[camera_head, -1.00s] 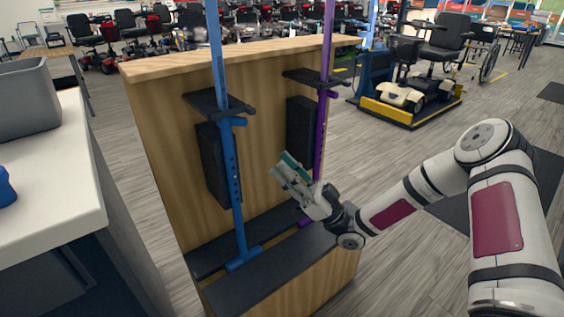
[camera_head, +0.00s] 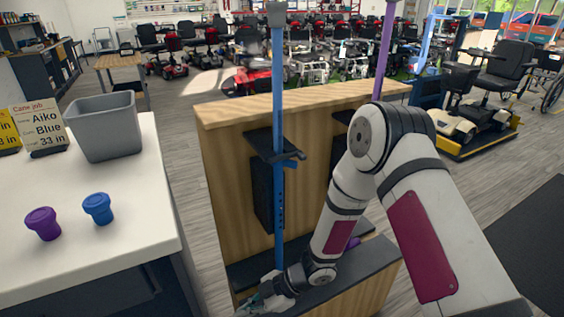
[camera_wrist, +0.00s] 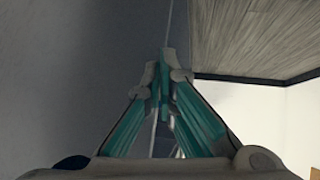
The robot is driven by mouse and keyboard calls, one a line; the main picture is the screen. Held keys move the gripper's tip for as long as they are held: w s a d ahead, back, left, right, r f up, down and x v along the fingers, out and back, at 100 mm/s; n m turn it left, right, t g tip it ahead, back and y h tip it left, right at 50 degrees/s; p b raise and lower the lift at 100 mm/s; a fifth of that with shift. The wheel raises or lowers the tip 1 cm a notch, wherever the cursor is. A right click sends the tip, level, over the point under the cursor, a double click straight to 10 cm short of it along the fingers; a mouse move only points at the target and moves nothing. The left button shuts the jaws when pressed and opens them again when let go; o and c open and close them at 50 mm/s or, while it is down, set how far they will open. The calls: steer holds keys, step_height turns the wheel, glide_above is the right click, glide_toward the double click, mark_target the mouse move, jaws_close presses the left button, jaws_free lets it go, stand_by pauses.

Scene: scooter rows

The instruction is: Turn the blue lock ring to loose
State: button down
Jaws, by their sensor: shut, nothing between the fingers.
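The blue cane (camera_head: 278,95) stands upright against the wooden stand in the head view. A blue ring with a small side tab, apparently the lock ring (camera_head: 286,161), is around it just below a black bracket. Whether it is tight or loose cannot be told. My gripper (camera_head: 250,306) is low at the bottom edge of the head view, well below the ring and apart from it. In the wrist view my gripper (camera_wrist: 165,60) has its teal fingers together, with nothing between them. The ring does not show in the wrist view.
The wooden stand (camera_head: 226,180) also holds a purple cane (camera_head: 384,50), partly hidden by my arm. A white counter (camera_head: 125,235) at left bears a grey bin (camera_head: 104,130), a purple cup-like piece (camera_head: 43,224), a blue one (camera_head: 98,209) and a job card (camera_head: 40,128). Floor is free between counter and stand.

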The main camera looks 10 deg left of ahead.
steer(key=w+d+r+n+t+h+p, duration=0.2)
steer(key=d+r+n+t+h+p, duration=0.45)
steer(key=h, duration=0.35)
step_height(320, 180, up, 12)
steer(key=w+n+t+h+p, duration=0.1)
steer(key=w+t+h+p, duration=0.1)
steer(key=t+h+p, duration=0.15)
steer(key=n+t+p, duration=0.2)
steer(key=t+p, duration=0.1)
steer(key=t, duration=0.3)
glide_toward(282, 175)
steer(key=shift+m+h, duration=0.25)
steer(key=shift+h, duration=0.2)
steer(key=shift+w+d+b, duration=0.85)
steer(key=shift+w+b, duration=0.25)
steer(key=shift+b, duration=0.8)
steer(key=shift+w+d+b, duration=0.85)
steer(key=shift+w+b, duration=0.25)
steer(key=shift+b, duration=0.8)
